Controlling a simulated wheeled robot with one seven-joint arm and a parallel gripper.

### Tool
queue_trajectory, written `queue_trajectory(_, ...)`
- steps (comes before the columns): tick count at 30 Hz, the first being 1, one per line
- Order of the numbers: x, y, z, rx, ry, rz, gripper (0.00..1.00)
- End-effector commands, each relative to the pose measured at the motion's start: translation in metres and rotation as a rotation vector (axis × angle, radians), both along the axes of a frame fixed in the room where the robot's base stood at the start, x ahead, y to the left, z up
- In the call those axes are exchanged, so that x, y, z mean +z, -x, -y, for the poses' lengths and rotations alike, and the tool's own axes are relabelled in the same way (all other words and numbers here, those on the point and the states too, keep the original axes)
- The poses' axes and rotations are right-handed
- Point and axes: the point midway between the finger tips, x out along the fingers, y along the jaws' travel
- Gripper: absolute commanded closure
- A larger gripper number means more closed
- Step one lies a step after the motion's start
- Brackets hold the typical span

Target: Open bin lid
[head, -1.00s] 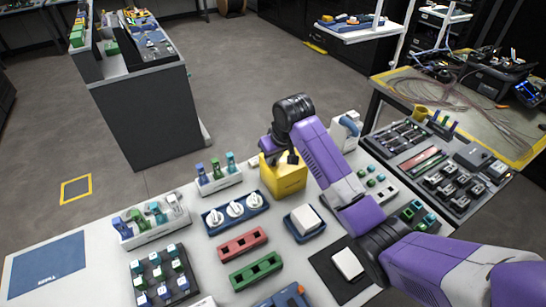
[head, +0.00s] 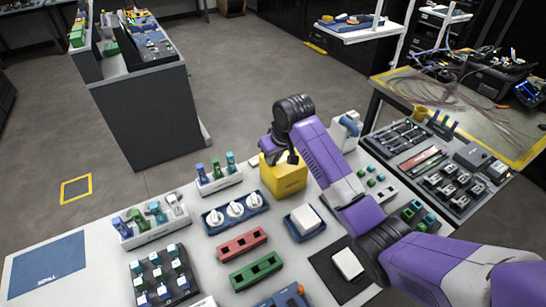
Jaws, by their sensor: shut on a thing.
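The bin is a yellow box (head: 285,180) at the back middle of the white bench in the head view. My gripper (head: 291,158) is at the top of the bin, partly hidden by my own purple arm and black wrist. It is shut on the bin lid at the box's upper edge. The lid itself is mostly hidden by the arm, so I cannot tell how far it is raised.
A blue tray of white round parts (head: 236,211) and a blue dish with a white block (head: 305,222) lie in front of the bin. A white dispenser (head: 346,130) stands behind right.

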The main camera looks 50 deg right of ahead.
Motion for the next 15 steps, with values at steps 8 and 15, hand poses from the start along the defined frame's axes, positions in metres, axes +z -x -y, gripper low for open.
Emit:
queue_trajectory(8,0.002,0.009,0.033,-0.006,-0.001,0.0,1.0)
queue_trajectory(15,0.001,0.023,0.082,-0.003,0.0,0.0,1.0)
